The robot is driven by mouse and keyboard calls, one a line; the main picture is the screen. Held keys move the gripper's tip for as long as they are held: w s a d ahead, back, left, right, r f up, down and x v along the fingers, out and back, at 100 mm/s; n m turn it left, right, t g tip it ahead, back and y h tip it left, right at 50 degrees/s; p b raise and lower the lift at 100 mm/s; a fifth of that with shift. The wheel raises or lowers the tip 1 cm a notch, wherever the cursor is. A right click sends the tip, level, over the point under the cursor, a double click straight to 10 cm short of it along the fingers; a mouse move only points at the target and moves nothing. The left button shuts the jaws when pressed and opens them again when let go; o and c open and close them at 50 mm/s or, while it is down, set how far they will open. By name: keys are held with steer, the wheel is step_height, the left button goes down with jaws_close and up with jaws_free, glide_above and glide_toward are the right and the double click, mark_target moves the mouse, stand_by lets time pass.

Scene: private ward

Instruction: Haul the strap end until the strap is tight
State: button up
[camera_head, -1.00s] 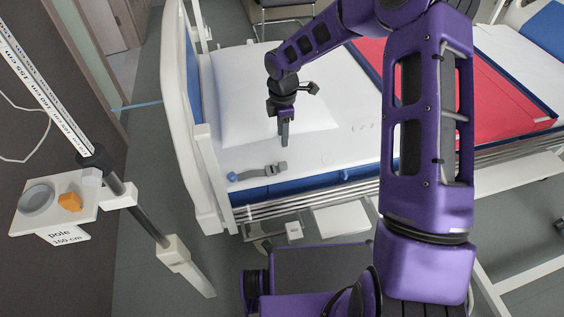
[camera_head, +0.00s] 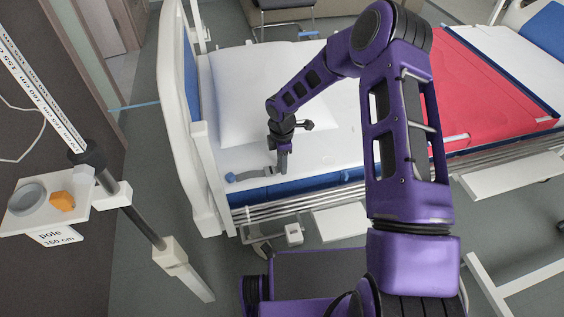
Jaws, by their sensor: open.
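A short grey strap (camera_head: 253,175) lies across the near edge of the white bed, by the pillow. Its left end has a blue piece (camera_head: 231,177), and a darker grey part (camera_head: 270,171) is at its right end. My gripper (camera_head: 283,171) points down at the right end of the strap, with its fingers low near the bed edge. It is open. The fingers hide part of the strap's right end, and I cannot tell whether they touch it.
The white pillow (camera_head: 245,100) lies behind the strap, and the white headboard (camera_head: 205,185) stands to its left. A red sheet (camera_head: 490,95) covers the bed at right. A pole with a small shelf (camera_head: 85,195) stands at left. Metal side rails (camera_head: 310,197) run below the mattress.

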jaws_close()
stand_by(1.3)
